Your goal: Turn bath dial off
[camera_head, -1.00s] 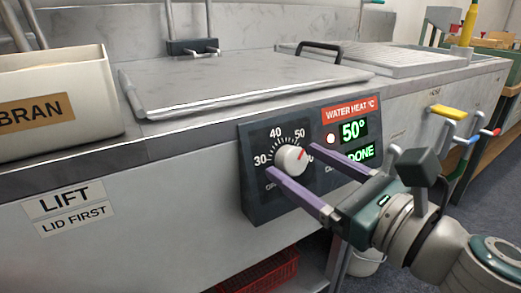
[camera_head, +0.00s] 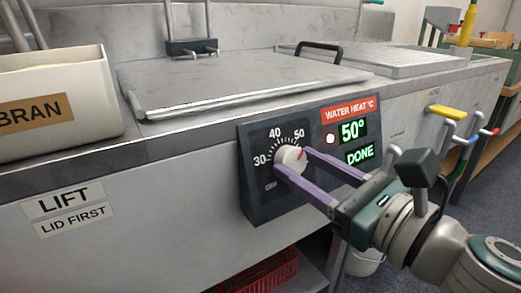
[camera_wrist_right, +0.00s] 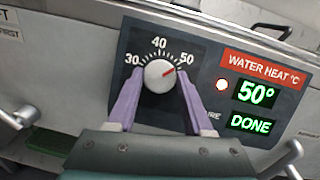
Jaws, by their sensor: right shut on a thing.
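The bath dial (camera_head: 291,157) is a round white knob with a red pointer on a dark panel (camera_head: 263,204) on the bath's front. A scale marked 30, 40 and 50 arcs above it, and the pointer is near 50. My right gripper (camera_head: 292,160) has its two purple fingers closed on the knob, one on each side. The right wrist view shows the dial (camera_wrist_right: 159,76) between the fingertips. My left gripper is not in view.
A metal lid (camera_head: 240,82) with a black handle (camera_head: 321,47) covers the bath. A cream BRAN box (camera_head: 60,95) stands at the left. Yellow, blue and red levers stick out at the right (camera_head: 448,112). A red crate (camera_head: 262,275) is below.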

